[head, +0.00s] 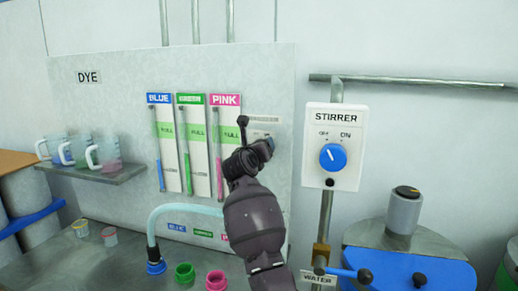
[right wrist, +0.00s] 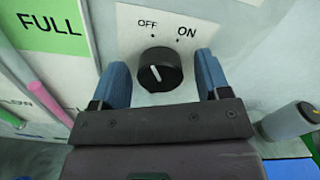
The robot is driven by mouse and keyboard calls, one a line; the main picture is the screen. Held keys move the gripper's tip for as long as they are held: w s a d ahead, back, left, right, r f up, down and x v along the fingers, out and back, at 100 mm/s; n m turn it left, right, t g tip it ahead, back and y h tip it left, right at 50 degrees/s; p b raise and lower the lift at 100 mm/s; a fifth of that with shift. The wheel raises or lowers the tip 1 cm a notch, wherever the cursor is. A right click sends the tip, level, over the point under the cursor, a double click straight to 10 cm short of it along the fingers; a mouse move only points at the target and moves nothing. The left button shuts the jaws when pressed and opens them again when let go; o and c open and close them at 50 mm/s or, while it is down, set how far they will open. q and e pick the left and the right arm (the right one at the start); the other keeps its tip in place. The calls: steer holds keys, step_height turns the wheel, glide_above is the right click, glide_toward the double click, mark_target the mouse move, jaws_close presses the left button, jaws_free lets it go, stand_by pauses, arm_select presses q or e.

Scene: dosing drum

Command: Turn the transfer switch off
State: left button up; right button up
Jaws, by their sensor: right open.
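The transfer switch is a round black knob (right wrist: 160,70) on a white plate with OFF and ON marks, in the right wrist view. Its white pointer line leans up and left, towards the OFF mark. My right gripper (right wrist: 162,82) is open, with one blue finger on each side of the knob; I cannot tell whether either finger touches it. In the head view my right gripper (head: 263,147) is in front of the small switch plate (head: 263,120) and hides the knob. My left gripper is not in view.
The stirrer box (head: 334,118) with a blue knob is just right of my gripper. The pink dye gauge (head: 226,155) is close on its left. Below are a hose (head: 178,209), the water valve handle (head: 364,275) and a blue drum (head: 405,265). Jugs stand on a shelf (head: 118,174).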

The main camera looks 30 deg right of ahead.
steer(key=b+v, duration=0.2)
steer(key=v, duration=0.8)
steer(key=shift+a, duration=0.2)
steer(key=shift+s, duration=0.1)
steer(key=s+a+f+m+t+y, duration=0.1)
steer(key=s+a+f+m+y, duration=0.1)
steer(key=s+f+m+y, duration=0.2)
steer(key=s+a+f+m+t+y, duration=0.2)
steer(key=s+f+m+y, duration=0.3)
steer(key=s+f+m, duration=0.5)
steer(key=s+a+f+m+t+y, duration=0.2)
steer(key=s+a+f+m+y, duration=0.2)
steer(key=f+m, duration=1.5)
steer(key=s+f, duration=0.3)
steer(key=f, duration=0.1)
steer(key=shift+a+m+y+b, duration=0.15)
steer(key=shift+m+y+b, duration=0.15)
steer(key=shift+y+b, duration=0.1)
steer(key=s+f+n+g, duration=0.1)
steer(key=s+f, duration=0.2)
steer(key=s, duration=0.1)
steer(key=s+f+n+g, duration=0.1)
steer(key=s+f+g, duration=0.1)
steer(key=s+f, duration=0.1)
steer(key=s+f+n+g, duration=0.2)
steer(key=s+f, duration=0.2)
steer(key=shift+s+f, duration=0.15)
steer(key=shift+s, duration=0.15)
steer(key=shift+c, duration=0.2)
